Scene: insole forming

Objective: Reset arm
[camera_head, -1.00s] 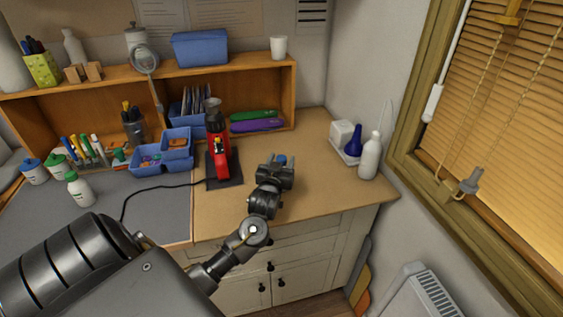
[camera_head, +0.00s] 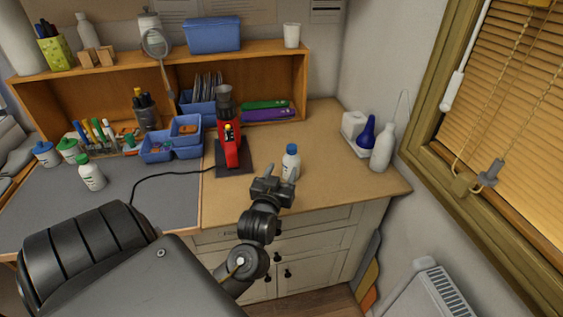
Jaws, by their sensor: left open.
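My left gripper (camera_head: 277,179) is open and hangs over the front part of the wooden worktop (camera_head: 325,180). A small white bottle with a blue cap (camera_head: 290,164) stands upright just beyond and to the right of its fingers. The gripper partly overlaps the bottle's foot in the picture, and I see no grip on it. My left arm comes in from the lower left. My right gripper is not in view.
A red hand-press-like tool (camera_head: 229,145) stands on a dark base behind and left of the gripper. Blue bins (camera_head: 158,149) and a grey mat (camera_head: 150,190) lie further left. A white bottle (camera_head: 382,148) stands at the right. The worktop's right front is clear.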

